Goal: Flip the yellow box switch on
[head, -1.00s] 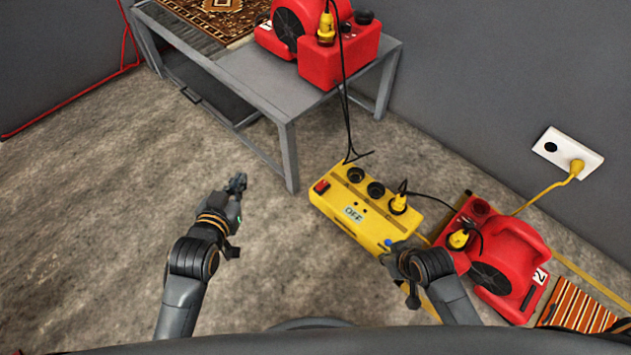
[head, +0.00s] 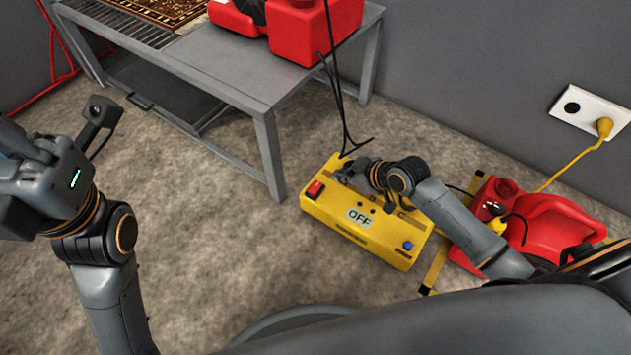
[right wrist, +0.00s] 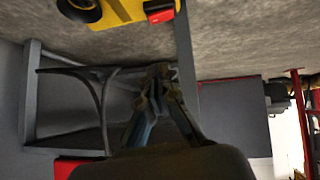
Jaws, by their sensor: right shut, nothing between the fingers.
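The yellow box (head: 352,228) sits on the concrete floor, with an "OFF" label on its front. Its red switch (head: 314,189) is at the left end of the top, and a blue button (head: 407,246) is at the right. My right gripper (head: 345,173) is shut and empty, above the box just right of the red switch; I cannot tell whether it touches anything. In the right wrist view its fingertips (right wrist: 158,75) are together, below the red switch (right wrist: 160,11) in the picture. My left gripper (head: 30,165) is at the far left, its fingers not clear.
A grey metal table (head: 260,85) with red machines stands behind the box, one leg close to its left end. A black cable (head: 335,100) hangs down to the box. Floor left of the box is clear.

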